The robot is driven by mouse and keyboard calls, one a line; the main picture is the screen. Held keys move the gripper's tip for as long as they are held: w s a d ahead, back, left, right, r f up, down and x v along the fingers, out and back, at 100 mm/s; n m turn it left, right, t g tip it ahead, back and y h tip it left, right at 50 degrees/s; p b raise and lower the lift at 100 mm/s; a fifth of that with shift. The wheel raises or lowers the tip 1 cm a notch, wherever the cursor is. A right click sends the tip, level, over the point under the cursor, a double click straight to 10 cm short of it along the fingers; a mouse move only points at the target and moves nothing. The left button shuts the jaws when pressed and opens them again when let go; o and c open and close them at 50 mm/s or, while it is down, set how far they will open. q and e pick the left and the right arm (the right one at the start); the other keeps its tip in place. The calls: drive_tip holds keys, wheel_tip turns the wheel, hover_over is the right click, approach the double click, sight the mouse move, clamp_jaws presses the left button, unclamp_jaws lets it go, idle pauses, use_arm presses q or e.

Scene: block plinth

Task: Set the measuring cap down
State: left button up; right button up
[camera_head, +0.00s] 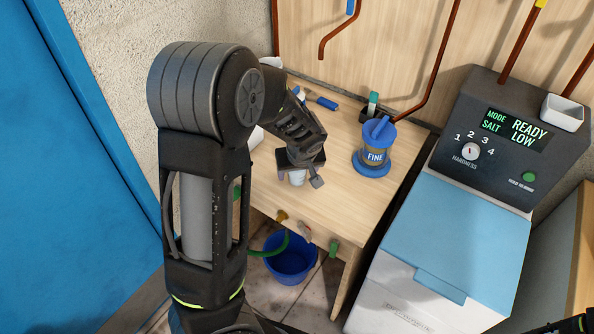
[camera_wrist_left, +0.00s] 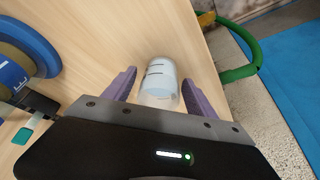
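The measuring cap (camera_wrist_left: 159,83) is a small pale, clear cup with dark marks and a bluish lower part. It stands on the wooden table, as far as I can tell. My left gripper (camera_wrist_left: 160,88) is open around it, one purple finger on each side with a narrow gap. In the head view the cap (camera_head: 297,177) shows as a small white shape under my left gripper (camera_head: 300,180), whose arm hides part of the table. My right gripper is out of view; only a bit of dark arm shows at the lower right.
A blue bucket (camera_head: 291,262) sits on the floor below. A water softener (camera_head: 450,240) stands at the right.

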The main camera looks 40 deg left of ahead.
use_arm(q)
drive_tip(key=shift+r, duration=0.2)
drive_tip(key=v, duration=1.2)
drive_tip(key=shift+a, duration=0.15)
idle(1.4)
